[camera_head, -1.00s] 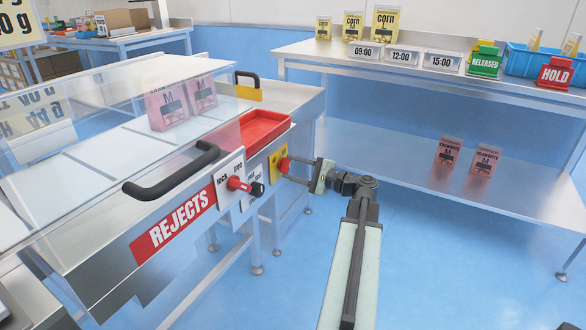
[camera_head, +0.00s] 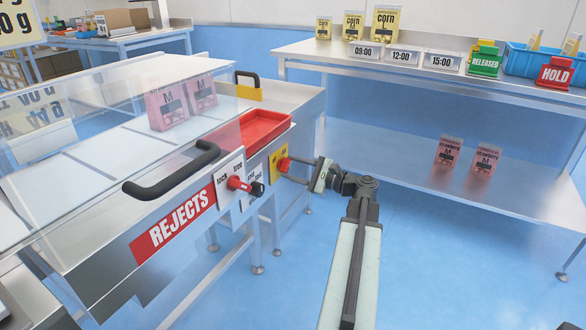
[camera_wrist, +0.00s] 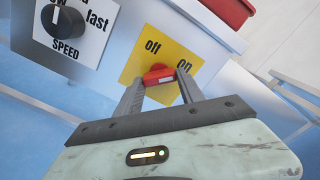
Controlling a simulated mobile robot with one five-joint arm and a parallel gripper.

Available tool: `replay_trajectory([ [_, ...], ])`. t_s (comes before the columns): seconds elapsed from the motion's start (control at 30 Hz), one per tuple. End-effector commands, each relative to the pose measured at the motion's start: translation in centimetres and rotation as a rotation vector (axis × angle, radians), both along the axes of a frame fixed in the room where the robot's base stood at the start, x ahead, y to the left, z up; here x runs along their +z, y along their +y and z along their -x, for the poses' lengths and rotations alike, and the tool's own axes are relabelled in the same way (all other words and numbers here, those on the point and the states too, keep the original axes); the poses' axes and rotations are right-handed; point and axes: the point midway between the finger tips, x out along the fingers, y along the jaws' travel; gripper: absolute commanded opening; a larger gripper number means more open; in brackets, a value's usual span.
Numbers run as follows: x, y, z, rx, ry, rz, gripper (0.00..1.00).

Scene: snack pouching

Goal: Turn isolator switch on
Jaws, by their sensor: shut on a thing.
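The isolator switch is a red knob (camera_wrist: 158,75) on a yellow plate (camera_wrist: 145,62) printed "off" and "on". In the head view the yellow plate (camera_head: 275,168) sits on the machine's end, right of the red lock key. My gripper (camera_wrist: 160,82) has one finger on each side of the red knob and is shut on it. In the wrist view the knob's bar lies nearly level, below the words; its exact pointing is partly hidden between the fingers. My gripper also shows in the head view (camera_head: 291,169), against the plate and rolled.
A speed dial (camera_wrist: 62,22) sits beside the switch in the wrist view. A red key (camera_head: 238,184) and a black handle (camera_head: 172,174) are on the machine's near side. A red tray (camera_head: 262,130) is above. A steel table (camera_head: 400,68) stands behind at right.

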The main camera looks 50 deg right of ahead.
Motion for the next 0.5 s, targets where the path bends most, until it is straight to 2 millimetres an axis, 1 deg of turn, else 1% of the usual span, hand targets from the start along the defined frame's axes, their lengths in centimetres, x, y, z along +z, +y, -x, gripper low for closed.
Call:
replay_trajectory([
  [0.07, -0.01, 0.0, -0.02, 0.0, 0.0, -0.002, 0.05],
  [0.1, -0.01, 0.0, -0.02, 0.0, 0.0, -0.001, 0.56],
  [0.13, -0.01, 0.0, -0.02, 0.0, 0.0, -0.001, 0.65],
  [0.17, -0.01, 0.0, -0.02, 0.0, 0.0, -0.001, 0.67],
  [0.43, 0.0, 0.01, 0.01, 0.0, 0.0, 0.0, 0.67],
  [0.5, 0.0, -0.09, 0.42, 0.0, 0.0, 0.0, 0.67],
])
